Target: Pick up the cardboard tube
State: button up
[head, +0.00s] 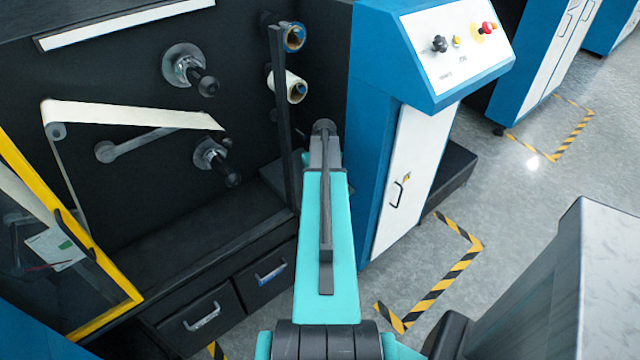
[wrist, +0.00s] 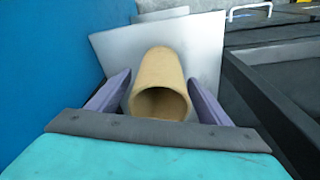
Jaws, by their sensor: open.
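The cardboard tube (wrist: 160,70) is a tan hollow cylinder in the wrist view, its open near end facing the camera. My gripper (wrist: 158,84) is open, with one purple finger on each side of the tube. I cannot tell whether either finger touches it. A pale grey plate (wrist: 112,45) lies behind or under the tube; the contact between them is hidden. In the head view my arm reaches toward the machine, and the tube and fingers cannot be made out there.
A blue cabinet wall (wrist: 50,50) is close on the left in the wrist view, and a dark frame (wrist: 262,100) on the right. In the head view, a black post (head: 282,110), roll spindles (head: 185,68) and a blue control cabinet (head: 375,130) surround my arm.

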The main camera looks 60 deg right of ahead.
jog(key=shift+c, duration=0.4)
jog(key=c, duration=1.1)
jog(key=shift+o, duration=0.2)
jog(key=shift+r, duration=0.2)
jog(key=shift+r+b, duration=0.4)
jog(key=shift+r, duration=0.8)
jog(key=s+a+r, duration=0.2)
jog(key=s+a, duration=0.7)
jog(key=s, duration=0.1)
jog(key=shift+a+r, duration=0.2)
jog(key=shift+s+a+p, duration=0.1)
jog(key=shift+p, duration=1.1)
